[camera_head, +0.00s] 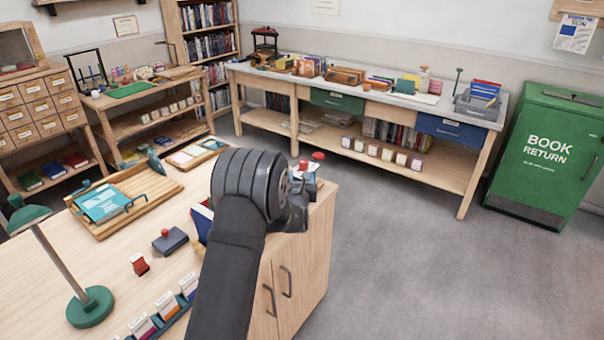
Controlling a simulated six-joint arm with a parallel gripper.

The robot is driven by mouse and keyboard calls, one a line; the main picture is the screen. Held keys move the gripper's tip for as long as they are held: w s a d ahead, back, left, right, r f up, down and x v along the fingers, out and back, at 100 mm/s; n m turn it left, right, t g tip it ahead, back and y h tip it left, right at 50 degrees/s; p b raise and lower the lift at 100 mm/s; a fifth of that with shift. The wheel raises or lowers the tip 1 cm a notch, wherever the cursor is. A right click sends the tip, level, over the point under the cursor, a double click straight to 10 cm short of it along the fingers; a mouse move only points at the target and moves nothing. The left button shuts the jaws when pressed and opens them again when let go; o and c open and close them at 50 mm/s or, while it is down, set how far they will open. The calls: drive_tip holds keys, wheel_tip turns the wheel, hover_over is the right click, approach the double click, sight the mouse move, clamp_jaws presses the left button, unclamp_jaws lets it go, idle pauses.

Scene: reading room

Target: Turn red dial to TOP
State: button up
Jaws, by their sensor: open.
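My arm reaches up from the bottom of the view over the near desk. My gripper (298,200) is at its far end, above the desk's right corner, partly hidden by my own wrist. Its fingertips are hard to make out. Just beyond it, a small red round part (318,156) shows, with another red bit (304,165) beside it; either may be the red dial, but I cannot tell. What they sit on is mostly hidden behind my gripper. I cannot make out any TOP mark or pointer, nor whether my gripper touches the red parts.
The near desk (120,250) holds a wooden tray (165,190) with a teal book, a dark block with a red knob (170,240), a small red object (139,264), a green lamp (88,306) and cards. A long bench (440,112) and book return bin (548,150) stand beyond open floor.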

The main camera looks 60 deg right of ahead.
drive_tip(key=shift+s+a, duration=0.1)
drive_tip(key=shift+c, duration=0.2)
drive_tip(key=m, duration=3.5)
approach(303, 164)
drive_tip(key=shift+m+t, duration=0.3)
drive_tip(key=x, duration=1.1)
drive_tip(key=shift+d+f, duration=0.1)
drive_tip(key=shift+d, duration=0.25)
drive_tip(key=shift+c, duration=0.4)
